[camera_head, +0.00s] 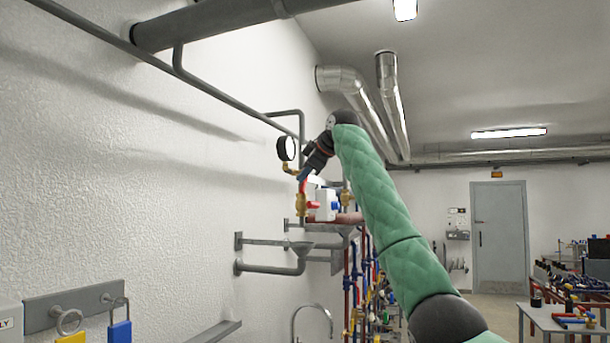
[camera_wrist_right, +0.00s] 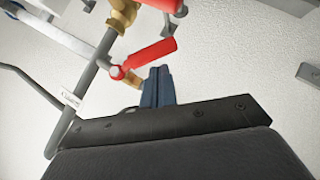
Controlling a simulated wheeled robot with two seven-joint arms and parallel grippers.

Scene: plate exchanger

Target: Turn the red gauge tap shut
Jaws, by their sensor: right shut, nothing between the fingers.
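A round black-rimmed gauge (camera_head: 286,148) stands on brass fittings beside the wall pipe. Below it a red tap lever (camera_head: 303,186) shows just under my right gripper (camera_head: 306,174). In the right wrist view, a red lever (camera_wrist_right: 150,57) slants up to the right from its pivot beside brass fittings (camera_wrist_right: 133,80). My right gripper's blue fingers (camera_wrist_right: 158,72) are together and empty, close beside this lever; whether they touch it I cannot tell. My left gripper is out of view.
A second red handle (camera_head: 313,205) sits lower, by a brass valve (camera_head: 300,204) and a white-and-blue box (camera_head: 327,204). Another red part (camera_wrist_right: 165,5) shows at the top of the wrist view. Grey pipes run along the wall. Padlocks (camera_head: 120,331) hang at lower left.

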